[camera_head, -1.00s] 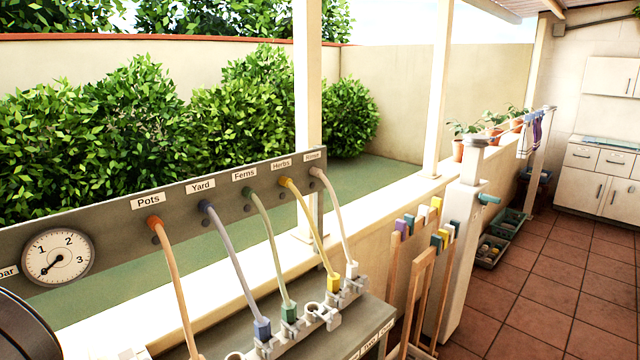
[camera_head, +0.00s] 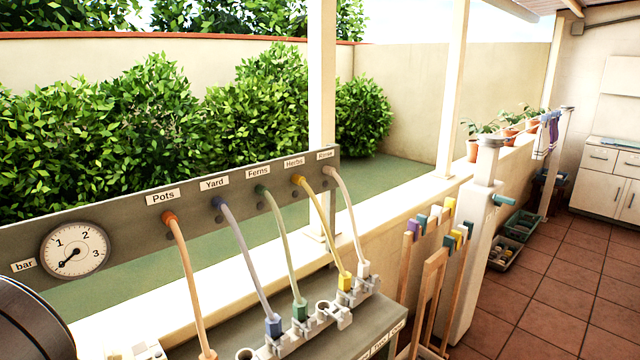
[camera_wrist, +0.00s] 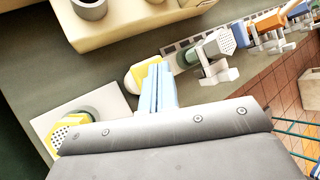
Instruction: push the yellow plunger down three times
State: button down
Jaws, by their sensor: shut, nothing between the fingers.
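My gripper (camera_wrist: 158,66) shows in the wrist view as light blue fingers, shut and empty. A rounded yellow and white piece (camera_wrist: 140,79) is right beside and partly behind the fingers; I cannot tell if they touch it. A yellow piece with a dotted face (camera_wrist: 66,132) sits at lower left on a pale plate (camera_wrist: 100,103), beside a dark green round part, its lower side cut off by my wrist. I cannot tell for sure which yellow piece is the plunger. In the head view neither the gripper nor a clear plunger shows.
A row of hose connectors, one of them yellow (camera_head: 345,282), stands on the bench, with hoses rising to the labelled panel (camera_head: 130,229). A round gauge (camera_head: 75,250) is at left, its needle near the low end. Wooden-handled tools (camera_head: 430,280) stand at right.

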jog(key=shift+f, duration=0.75)
dwell(0.4)
jog(key=shift+r, duration=1.2)
jog(key=shift+r, duration=3)
jog(key=shift+f, duration=3)
